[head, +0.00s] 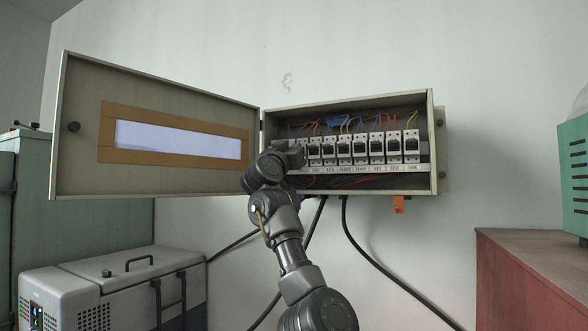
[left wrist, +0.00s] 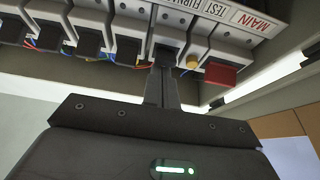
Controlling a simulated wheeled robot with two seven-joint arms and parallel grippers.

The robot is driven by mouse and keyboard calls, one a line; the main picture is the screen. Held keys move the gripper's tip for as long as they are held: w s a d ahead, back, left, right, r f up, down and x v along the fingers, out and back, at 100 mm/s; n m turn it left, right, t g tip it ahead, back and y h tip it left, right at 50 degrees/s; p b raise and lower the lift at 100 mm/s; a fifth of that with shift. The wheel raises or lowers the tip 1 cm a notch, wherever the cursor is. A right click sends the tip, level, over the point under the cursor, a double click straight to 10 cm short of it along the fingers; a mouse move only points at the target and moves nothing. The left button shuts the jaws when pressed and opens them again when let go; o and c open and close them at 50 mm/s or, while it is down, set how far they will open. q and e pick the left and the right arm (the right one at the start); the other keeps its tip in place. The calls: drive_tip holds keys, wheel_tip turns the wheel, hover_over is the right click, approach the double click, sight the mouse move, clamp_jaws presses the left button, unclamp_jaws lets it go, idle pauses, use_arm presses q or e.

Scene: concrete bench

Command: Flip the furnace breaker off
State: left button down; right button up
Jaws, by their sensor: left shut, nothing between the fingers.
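The grey breaker box (head: 434,150) hangs on the wall with its door (head: 75,155) swung open to the left. A row of white breakers with black levers (head: 376,147) fills it. In the left wrist view, which is upside down, the breaker under the partly hidden, furnace-like label (left wrist: 172,22) has a black lever (left wrist: 168,52). My left gripper (left wrist: 163,75) is shut and empty, with its fingertips right at that lever. I cannot tell whether they touch. In the head view my left gripper (head: 290,153) hides the left end of the row.
Beside that breaker are a yellow test button (left wrist: 192,62) and a red main switch (left wrist: 220,74). Coloured wires run above and below the row. A grey case (head: 120,285) stands at lower left, a red cabinet (head: 530,280) at right. Black cables hang below the box.

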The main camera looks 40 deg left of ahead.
use_arm(q)
drive_tip(key=r+b+v, duration=0.1)
drive_tip(key=b+v, duration=0.2)
drive_tip(key=v, duration=0.6)
drive_tip(key=shift+s+r, duration=0.25)
drive_tip(key=shift+s, duration=0.15)
use_arm(e)
drive_tip(key=shift+w+d+f, duration=0.25)
drive_tip(key=shift+d+f, duration=0.35)
drive_tip(key=shift+d, duration=0.05)
drive_tip(key=shift+w+d+f, duration=0.2)
drive_tip(key=shift+d+f, duration=0.4)
drive_tip(key=shift+d, duration=0.05)
